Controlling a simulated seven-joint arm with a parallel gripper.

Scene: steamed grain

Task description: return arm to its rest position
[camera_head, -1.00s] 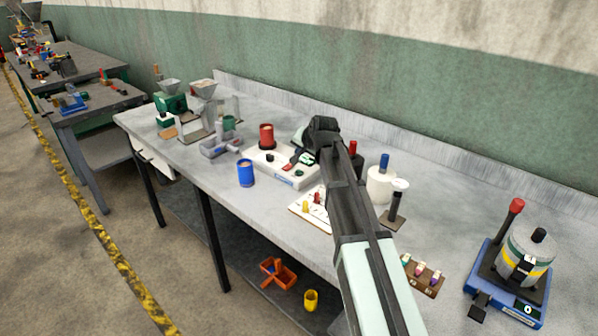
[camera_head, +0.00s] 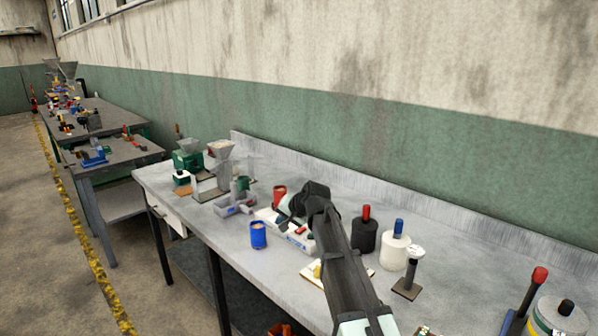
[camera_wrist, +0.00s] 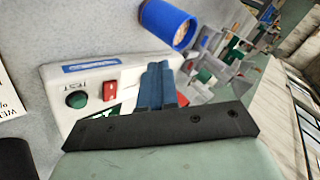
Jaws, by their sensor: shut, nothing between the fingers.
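My arm reaches from the bottom of the head view over the workbench (camera_head: 215,262). Its black end hangs above a white device with a red switch (camera_head: 299,236). My gripper (camera_wrist: 158,68) is shut and empty in the wrist view, with its fingers together over the white device (camera_wrist: 60,75), beside a green button and the red switch.
A black bottle (camera_head: 364,237), a white bottle (camera_head: 394,252) and a stand (camera_head: 407,285) are to the right. A green machine (camera_head: 187,158) and a hopper (camera_head: 220,150) stand far left. A wall backs the bench.

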